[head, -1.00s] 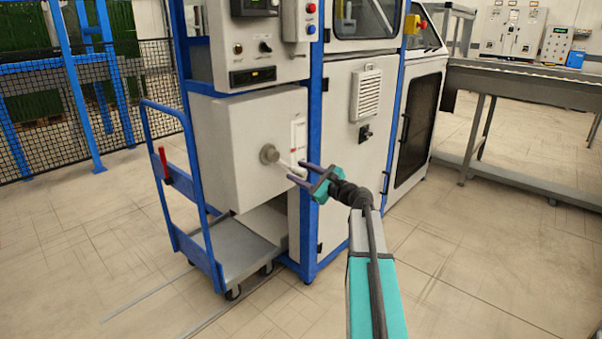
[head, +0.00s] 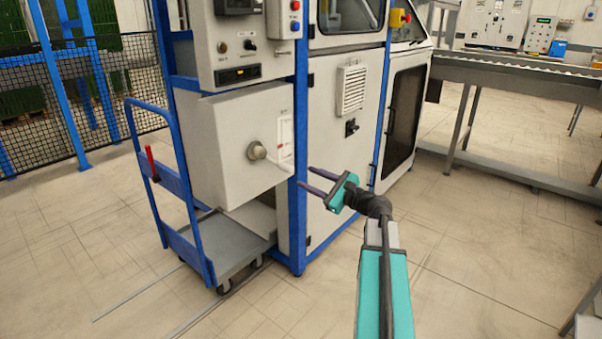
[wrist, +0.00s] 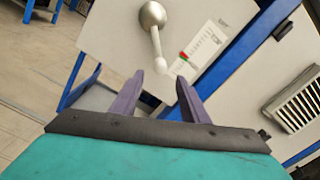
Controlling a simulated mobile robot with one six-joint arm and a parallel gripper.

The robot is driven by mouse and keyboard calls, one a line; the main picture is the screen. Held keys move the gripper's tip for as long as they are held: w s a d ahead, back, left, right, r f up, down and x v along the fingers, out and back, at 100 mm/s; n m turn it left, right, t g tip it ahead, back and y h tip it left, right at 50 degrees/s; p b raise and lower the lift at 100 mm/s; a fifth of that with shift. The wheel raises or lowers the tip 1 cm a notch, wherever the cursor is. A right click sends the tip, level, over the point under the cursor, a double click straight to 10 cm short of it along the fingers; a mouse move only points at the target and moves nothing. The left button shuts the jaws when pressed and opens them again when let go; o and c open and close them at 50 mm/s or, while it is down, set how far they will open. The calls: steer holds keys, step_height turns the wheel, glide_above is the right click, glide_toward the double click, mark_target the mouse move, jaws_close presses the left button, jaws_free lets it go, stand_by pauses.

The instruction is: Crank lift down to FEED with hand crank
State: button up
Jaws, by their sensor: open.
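The hand crank (head: 257,151) has a round grey hub on the light grey box of the machine. Its pale arm reaches right and slightly down in the head view. In the wrist view, the crank hub (wrist: 152,14) is at the top, and the arm runs down to a whitish handle (wrist: 178,68). A white scale label (wrist: 205,45) with a red and green mark is beside it; its lettering is too small to read. My gripper (head: 304,177) is open and empty, to the right of the handle. In the wrist view, my gripper (wrist: 158,76) points toward the handle, apparently without holding it.
A blue cart (head: 232,248) stands below the box, its upright handle at left. A blue machine post (head: 298,225) is close to my fingers. A roller conveyor (head: 520,75) is at right. Open floor lies in front.

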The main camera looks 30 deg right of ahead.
steer(key=shift+v, duration=1.65)
steer(key=shift+w, duration=0.1)
